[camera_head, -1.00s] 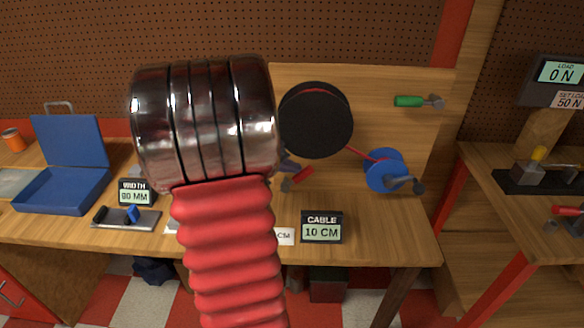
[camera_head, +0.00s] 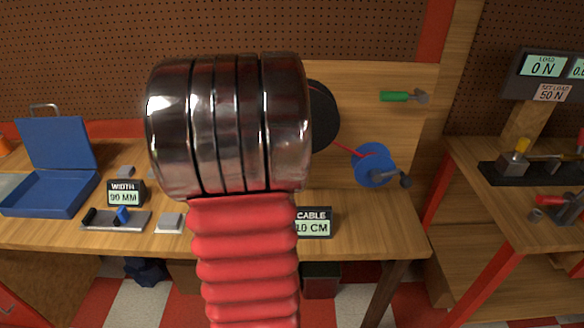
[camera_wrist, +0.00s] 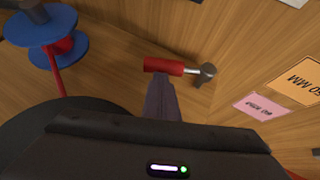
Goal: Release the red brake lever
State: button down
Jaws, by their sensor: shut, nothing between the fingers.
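A red lever handle (camera_wrist: 164,66) on a metal shaft with a grey hub (camera_wrist: 208,72) shows at the middle of the wrist view, against the wood. My gripper (camera_wrist: 161,80) is shut and empty, with its narrow fingertips right at the handle's near side. I cannot tell if they touch it. In the head view my own arm hides the gripper and this lever. A green-handled lever (camera_head: 396,96) is on the upright board. Another red-handled lever (camera_head: 556,200) is on the right bench.
A black drum (camera_head: 323,115) and blue spool (camera_head: 373,165), joined by a red cable, are on the board. The wrist view shows the drum (camera_wrist: 50,125) and spool (camera_wrist: 45,40) at left. A cable display (camera_head: 314,223) stands on the bench, partly hidden.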

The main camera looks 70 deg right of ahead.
jog(key=shift+s+d+f, duration=0.25)
jog(key=shift+s+f, duration=0.65)
jog(key=shift+s+d+f, duration=0.1)
jog(key=shift+s+f, duration=0.3)
jog(key=shift+f, duration=0.3)
jog(key=v, duration=1.4)
jog(key=shift+w, duration=0.1)
dwell(0.4)
